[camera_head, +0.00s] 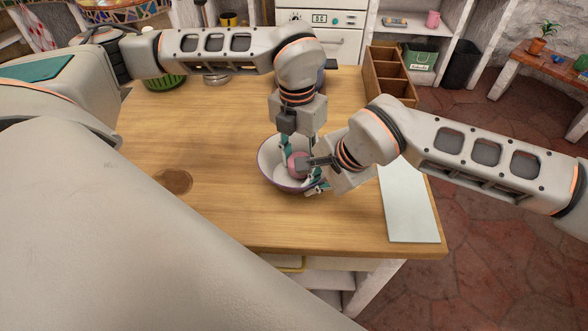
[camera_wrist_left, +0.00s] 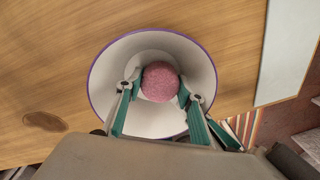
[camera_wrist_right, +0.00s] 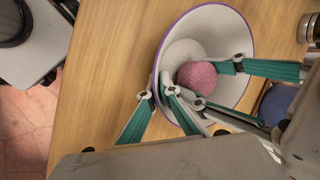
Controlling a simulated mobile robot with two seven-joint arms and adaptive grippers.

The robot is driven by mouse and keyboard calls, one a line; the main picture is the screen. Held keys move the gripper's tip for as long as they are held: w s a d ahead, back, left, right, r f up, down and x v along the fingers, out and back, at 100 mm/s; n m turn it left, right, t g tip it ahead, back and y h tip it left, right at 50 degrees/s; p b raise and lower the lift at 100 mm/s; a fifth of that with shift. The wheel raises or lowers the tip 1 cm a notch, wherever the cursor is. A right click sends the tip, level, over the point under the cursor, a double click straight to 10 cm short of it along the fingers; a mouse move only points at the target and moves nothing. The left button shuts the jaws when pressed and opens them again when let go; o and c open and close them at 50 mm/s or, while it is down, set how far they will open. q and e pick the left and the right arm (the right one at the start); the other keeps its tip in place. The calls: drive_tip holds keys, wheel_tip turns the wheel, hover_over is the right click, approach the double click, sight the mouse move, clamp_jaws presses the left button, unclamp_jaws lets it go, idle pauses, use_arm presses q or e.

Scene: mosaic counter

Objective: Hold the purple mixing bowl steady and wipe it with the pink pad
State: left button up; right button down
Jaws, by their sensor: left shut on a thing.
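The purple mixing bowl, white inside with a purple rim, stands upright on the wooden counter; it shows in the head view (camera_head: 268,168), left wrist view (camera_wrist_left: 110,75) and right wrist view (camera_wrist_right: 225,30). My left gripper (camera_head: 297,158) points down into the bowl, shut on the round pink pad (camera_wrist_left: 160,82). The pad also shows inside the bowl in the right wrist view (camera_wrist_right: 197,75). My right gripper (camera_wrist_right: 156,92) is at the bowl's near right edge, one teal finger outside the wall and one inside. The rim lies between them; whether they grip it is unclear.
A pale board (camera_head: 408,208) lies at the counter's right edge. A wooden compartment box (camera_head: 386,77) stands at the back right, and a green container (camera_head: 165,83) at the back left. A brown round patch (camera_head: 173,181) marks the counter left of the bowl. The front left counter is clear.

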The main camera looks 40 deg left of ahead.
use_arm(q)
drive_tip(key=shift+r, duration=5.1)
drive_tip(key=o, duration=0.4)
drive_tip(key=c, duration=0.4)
drive_tip(key=shift+a, duration=0.1)
drive_tip(key=shift+s+a, duration=0.1)
drive_tip(key=shift+s+a, duration=0.3)
drive_tip(key=shift+a, duration=0.35)
